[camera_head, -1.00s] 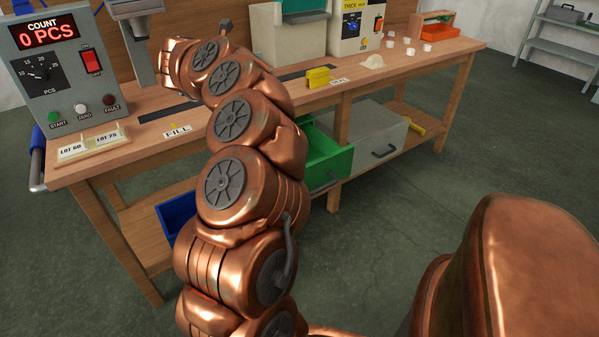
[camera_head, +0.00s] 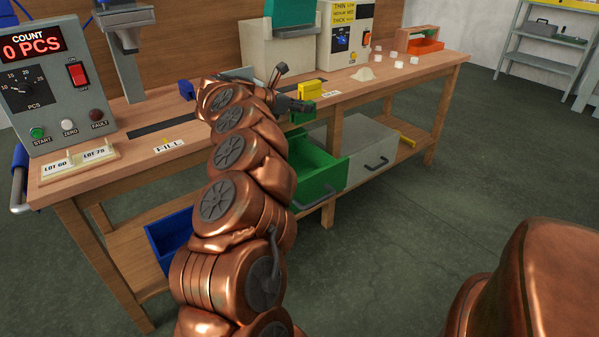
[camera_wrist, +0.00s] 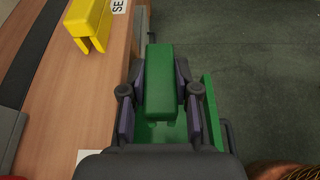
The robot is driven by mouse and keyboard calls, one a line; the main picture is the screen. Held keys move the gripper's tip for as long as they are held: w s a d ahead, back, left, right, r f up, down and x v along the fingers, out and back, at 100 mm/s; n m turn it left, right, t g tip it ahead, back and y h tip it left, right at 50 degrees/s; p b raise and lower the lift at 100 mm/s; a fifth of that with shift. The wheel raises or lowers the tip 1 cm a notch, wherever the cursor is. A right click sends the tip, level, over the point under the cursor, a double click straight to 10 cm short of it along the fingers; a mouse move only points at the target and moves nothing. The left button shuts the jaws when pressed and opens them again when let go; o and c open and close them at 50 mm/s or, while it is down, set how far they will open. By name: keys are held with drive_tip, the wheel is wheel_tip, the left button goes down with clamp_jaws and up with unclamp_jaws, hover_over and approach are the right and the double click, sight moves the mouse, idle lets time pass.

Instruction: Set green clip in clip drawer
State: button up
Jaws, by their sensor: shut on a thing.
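The green clip (camera_wrist: 160,85) is a green block held between the two dark fingers of my gripper (camera_wrist: 160,100) in the wrist view. In the head view the clip (camera_head: 302,117) shows just below my gripper (camera_head: 296,104), at the bench's front edge. An open green drawer (camera_head: 325,172) hangs under the bench top; nothing on it names it as the clip drawer. In the wrist view the green drawer (camera_wrist: 211,106) lies below the clip, with a gap I cannot judge. Much of the drawer's inside is hidden by my arm and gripper.
A yellow clip (camera_head: 309,89) stands on the bench by the SEAL label, left of the held clip in the wrist view (camera_wrist: 90,24). A grey drawer box (camera_head: 366,145) sits right of the green drawer. A blue bin (camera_head: 172,240) is lower left. The floor in front is clear.

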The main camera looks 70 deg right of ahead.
wheel_tip(320, 180, down, 22)
drive_tip(key=b, duration=0.6)
drive_tip(key=shift+r, duration=0.2)
drive_tip(key=shift+f, duration=0.15)
drive_tip(key=o, duration=0.8)
drive_tip(key=shift+o, duration=0.2)
drive_tip(key=shift+a+r, duration=0.1)
drive_tip(key=shift+r, duration=0.2)
drive_tip(key=p+v, duration=0.3)
drive_tip(key=v, duration=0.7)
drive_tip(key=shift+w, duration=0.2)
drive_tip(key=shift+v, duration=0.8)
drive_tip(key=shift+s+f, duration=0.1)
